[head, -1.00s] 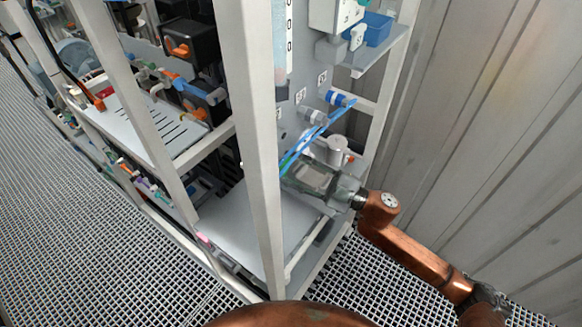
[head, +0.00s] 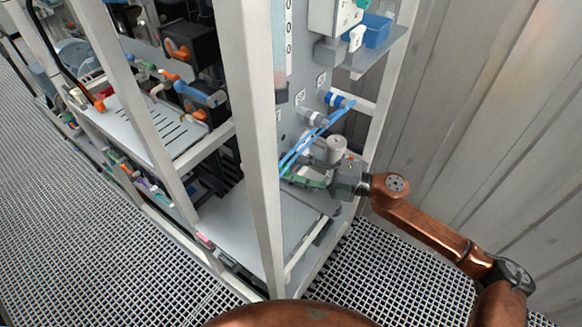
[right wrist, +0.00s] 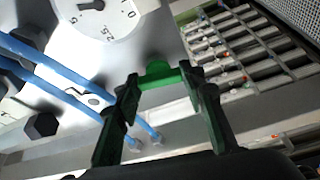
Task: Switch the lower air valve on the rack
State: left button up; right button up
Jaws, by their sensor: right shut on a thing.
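The lower air valve's green handle (right wrist: 158,76) shows in the right wrist view, at the panel's lower part. My right gripper (right wrist: 160,88) has its two dark green fingers on either side of this handle and is shut on it. In the head view my right gripper (head: 300,178) reaches in from the right to the rack's panel (head: 299,118), below the blue tubes. The handle itself is hard to make out there, hidden among fingers and tubes. My left gripper is not in view.
Blue tubes (head: 322,132) run close by the gripper; they also pass beside the left finger in the wrist view (right wrist: 62,72). A round gauge (right wrist: 95,12) sits above. A white rack post (head: 258,150) stands left of the gripper. A corrugated wall (head: 490,120) is at right.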

dwell(0.4)
jog(key=o, duration=1.2)
jog(key=shift+c, duration=0.2)
jog(key=shift+d, duration=0.1)
jog(key=v, duration=1.2)
